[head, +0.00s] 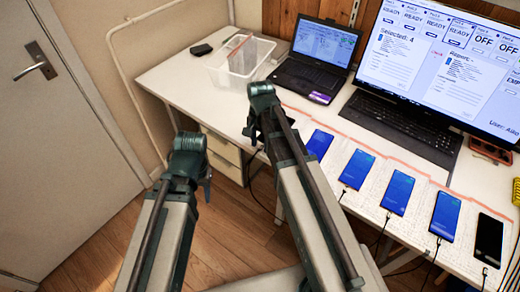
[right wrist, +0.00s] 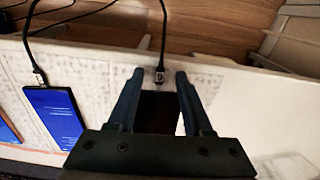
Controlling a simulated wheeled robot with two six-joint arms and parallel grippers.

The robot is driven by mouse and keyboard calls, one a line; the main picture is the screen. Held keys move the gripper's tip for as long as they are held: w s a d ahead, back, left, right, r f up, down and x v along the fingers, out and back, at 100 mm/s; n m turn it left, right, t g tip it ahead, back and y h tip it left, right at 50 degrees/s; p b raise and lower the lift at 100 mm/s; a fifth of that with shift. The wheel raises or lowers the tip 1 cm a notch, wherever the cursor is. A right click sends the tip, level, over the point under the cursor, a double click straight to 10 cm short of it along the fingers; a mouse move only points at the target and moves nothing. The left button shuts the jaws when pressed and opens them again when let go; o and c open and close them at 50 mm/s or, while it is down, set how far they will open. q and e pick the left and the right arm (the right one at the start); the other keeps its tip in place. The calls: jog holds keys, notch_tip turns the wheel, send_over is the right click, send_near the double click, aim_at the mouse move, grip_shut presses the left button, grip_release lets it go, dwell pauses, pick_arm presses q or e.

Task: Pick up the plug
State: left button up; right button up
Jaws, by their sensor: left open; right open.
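In the right wrist view a small dark plug (right wrist: 159,76) on a black cable (right wrist: 163,38) lies at the end of a dark phone (right wrist: 158,110). I cannot tell whether it sits in the phone's port. My right gripper (right wrist: 159,74) is open, with its fingertips on either side of the plug and apart from it. In the head view the right gripper (head: 257,122) is at the table's front edge, and this plug is hidden there. My left gripper (head: 196,172) is in front of the table, over the floor, and holds nothing visible.
Several phones, such as a blue-screen one (head: 357,169), lie in a row on paper sheets, with cables over the front edge. Behind are a clear bin (head: 241,62), a laptop (head: 312,62), a monitor (head: 440,70) and a keyboard (head: 403,126). Floor is free at left.

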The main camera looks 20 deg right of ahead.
jog(key=shift+f, duration=0.25)
grip_shut()
jog(key=shift+r, duration=0.15)
dwell(0.4)
